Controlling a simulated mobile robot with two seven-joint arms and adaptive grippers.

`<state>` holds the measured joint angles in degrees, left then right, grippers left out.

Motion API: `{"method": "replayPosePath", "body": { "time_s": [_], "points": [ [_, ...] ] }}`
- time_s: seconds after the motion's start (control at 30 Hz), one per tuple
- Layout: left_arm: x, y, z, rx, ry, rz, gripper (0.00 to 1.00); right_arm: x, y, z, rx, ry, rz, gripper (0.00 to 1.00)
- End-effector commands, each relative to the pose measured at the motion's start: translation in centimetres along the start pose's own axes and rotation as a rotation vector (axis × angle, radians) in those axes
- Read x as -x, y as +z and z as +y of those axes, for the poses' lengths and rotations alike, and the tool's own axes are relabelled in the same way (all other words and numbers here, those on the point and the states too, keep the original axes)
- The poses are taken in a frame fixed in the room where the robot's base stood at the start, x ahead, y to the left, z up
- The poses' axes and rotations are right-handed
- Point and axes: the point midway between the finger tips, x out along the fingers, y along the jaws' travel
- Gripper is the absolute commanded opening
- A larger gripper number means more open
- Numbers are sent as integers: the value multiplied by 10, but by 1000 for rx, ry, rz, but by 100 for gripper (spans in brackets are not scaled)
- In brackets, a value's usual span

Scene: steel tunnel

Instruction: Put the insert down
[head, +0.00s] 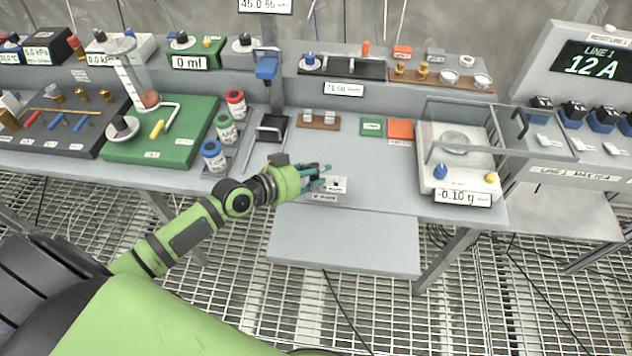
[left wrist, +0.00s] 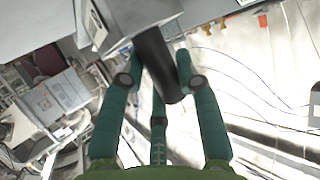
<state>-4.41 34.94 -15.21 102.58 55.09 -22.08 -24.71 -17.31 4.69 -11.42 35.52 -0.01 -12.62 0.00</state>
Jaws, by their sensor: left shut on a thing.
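My left gripper (head: 318,178) reaches in over the front of the grey bench in the head view, its teal fingers pointing right. In the left wrist view the fingers (left wrist: 160,75) are closed around a dark cylindrical piece, which I take to be the insert (left wrist: 155,58). The insert runs up to a grey block (left wrist: 130,18) in that view; I cannot tell whether they touch. In the head view the fingers largely hide the insert. A small pale block with a dark spot (head: 338,184) is right beside the fingertips. My right gripper is not in view.
A balance (head: 460,178) with a clear shield stands to the right. Green and orange blocks (head: 400,129) lie behind the gripper. Capped jars (head: 214,156) and a green board (head: 185,140) are at the left. Bare bench top (head: 385,185) lies between gripper and balance.

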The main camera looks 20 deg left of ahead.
Motion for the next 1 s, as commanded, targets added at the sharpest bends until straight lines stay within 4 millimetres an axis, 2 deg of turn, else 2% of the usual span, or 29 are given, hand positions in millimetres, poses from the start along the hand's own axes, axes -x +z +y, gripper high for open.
{"method": "replayPosePath", "body": {
  "time_s": [0.3,0.73,0.77,0.8,1.0],
  "points": [
    [-16,33,-2,-1,-1,3,0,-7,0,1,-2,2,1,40],
    [-18,39,-1,-1,-2,4,0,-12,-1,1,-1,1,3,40],
    [-17,40,-1,-1,-1,0,44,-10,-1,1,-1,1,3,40],
    [-17,40,-1,-1,-1,-1,56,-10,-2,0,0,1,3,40],
    [-17,40,-1,0,0,-2,56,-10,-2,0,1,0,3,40]
  ]
}}
